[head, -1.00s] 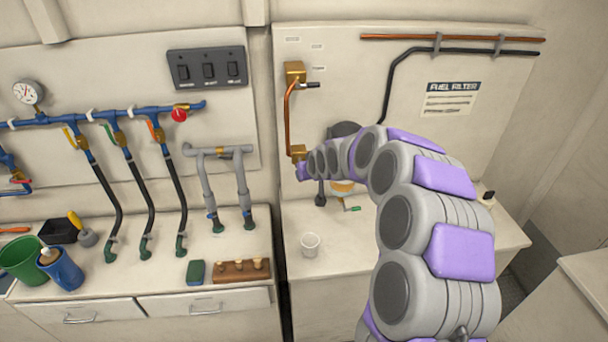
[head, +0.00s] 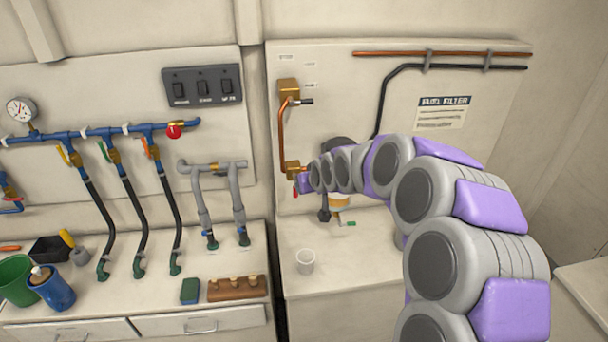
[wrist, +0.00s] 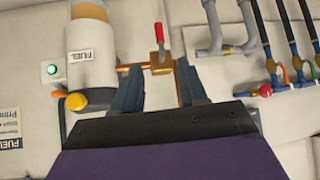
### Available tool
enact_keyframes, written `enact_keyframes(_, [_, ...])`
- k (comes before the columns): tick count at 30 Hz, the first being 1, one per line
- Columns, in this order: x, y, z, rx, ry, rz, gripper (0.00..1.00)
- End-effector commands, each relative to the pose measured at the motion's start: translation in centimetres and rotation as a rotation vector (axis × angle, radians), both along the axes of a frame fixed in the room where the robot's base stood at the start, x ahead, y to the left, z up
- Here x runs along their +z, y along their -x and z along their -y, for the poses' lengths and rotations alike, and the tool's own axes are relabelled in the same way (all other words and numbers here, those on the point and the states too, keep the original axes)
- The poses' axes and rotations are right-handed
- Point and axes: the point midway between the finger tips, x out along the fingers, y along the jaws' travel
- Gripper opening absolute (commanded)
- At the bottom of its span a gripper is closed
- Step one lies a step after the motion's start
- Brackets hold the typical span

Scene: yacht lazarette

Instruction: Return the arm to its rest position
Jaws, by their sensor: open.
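My arm (head: 435,190) reaches out from the lower right toward the panel on the back wall. My gripper (wrist: 155,82) is open in the wrist view, its two dark fingers apart. Between and beyond the fingers is a brass valve (wrist: 158,62) with a red handle (wrist: 159,33). I cannot tell whether a finger touches the valve. In the head view the brass valve (head: 293,168) is at the foot of a copper pipe, with the purple end of my arm close beside it. The fingers are not clear there.
The fuel filter (wrist: 90,45) is close beside the gripper; my arm partly hides it in the head view. Grey pipes (head: 222,200), hoses and a blue manifold (head: 100,132) are to the left.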

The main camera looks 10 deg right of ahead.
Motion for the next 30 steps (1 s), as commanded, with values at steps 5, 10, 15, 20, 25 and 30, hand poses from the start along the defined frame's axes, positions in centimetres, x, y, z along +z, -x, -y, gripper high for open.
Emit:
enact_keyframes(5, [0.0,0.7,-0.1,0.002,0.002,-0.012,0.42])
enact_keyframes(10, [-0.5,5.6,-0.6,0.01,0.016,-0.11,0.42])
enact_keyframes(15, [-1.7,13.9,-0.7,0.008,0.046,-0.275,0.42])
enact_keyframes(20, [-3.1,22.3,-0.1,-0.014,0.078,-0.436,0.42])
enact_keyframes(25, [-4.8,31.5,0.9,-0.056,0.105,-0.611,0.42])
enact_keyframes(30, [-6.5,40.4,1.8,-0.113,0.116,-0.776,0.42])
